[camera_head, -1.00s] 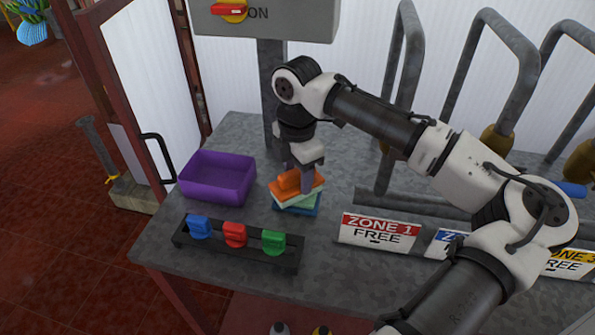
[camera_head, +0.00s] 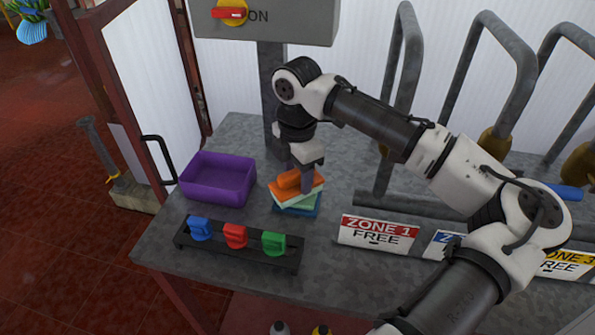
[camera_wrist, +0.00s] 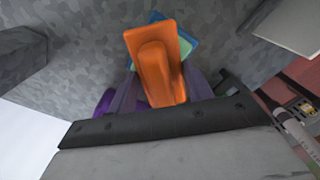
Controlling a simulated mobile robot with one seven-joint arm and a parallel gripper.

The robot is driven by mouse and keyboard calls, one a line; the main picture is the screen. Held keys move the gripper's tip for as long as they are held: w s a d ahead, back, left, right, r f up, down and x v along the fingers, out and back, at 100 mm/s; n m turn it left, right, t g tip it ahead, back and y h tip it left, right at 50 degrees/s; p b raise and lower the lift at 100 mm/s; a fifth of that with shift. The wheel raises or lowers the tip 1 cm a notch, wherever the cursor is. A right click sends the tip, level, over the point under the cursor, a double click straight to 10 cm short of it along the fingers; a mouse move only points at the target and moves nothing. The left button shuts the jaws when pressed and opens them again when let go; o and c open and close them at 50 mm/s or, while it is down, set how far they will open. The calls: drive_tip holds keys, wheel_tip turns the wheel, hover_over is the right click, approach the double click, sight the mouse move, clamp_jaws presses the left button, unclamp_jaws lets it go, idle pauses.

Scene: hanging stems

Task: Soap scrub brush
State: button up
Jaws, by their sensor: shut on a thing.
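An orange scrub brush (camera_head: 289,179) with a raised rounded handle sits over a pale green slab (camera_head: 297,199) and a blue piece (camera_head: 298,211) on the grey table. My gripper (camera_head: 297,178) points down and is shut on the brush's handle. In the wrist view the orange brush (camera_wrist: 158,62) lies between my fingers (camera_wrist: 163,95), with blue and green edges showing behind it. Whether the brush touches the pale green slab cannot be told. Which piece is soap is not clear.
A purple open bin (camera_head: 217,194) stands left of the stack. A black rack (camera_head: 203,244) with blue, red and green clips lies at the front. Zone signs (camera_head: 377,235) and grey metal hoops (camera_head: 405,90) stand to the right. A switch box (camera_head: 265,20) hangs above.

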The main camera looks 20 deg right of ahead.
sight(297, 170)
drive_tip(key=shift+r+p, duration=2.75)
drive_tip(key=shift+r, duration=0.45)
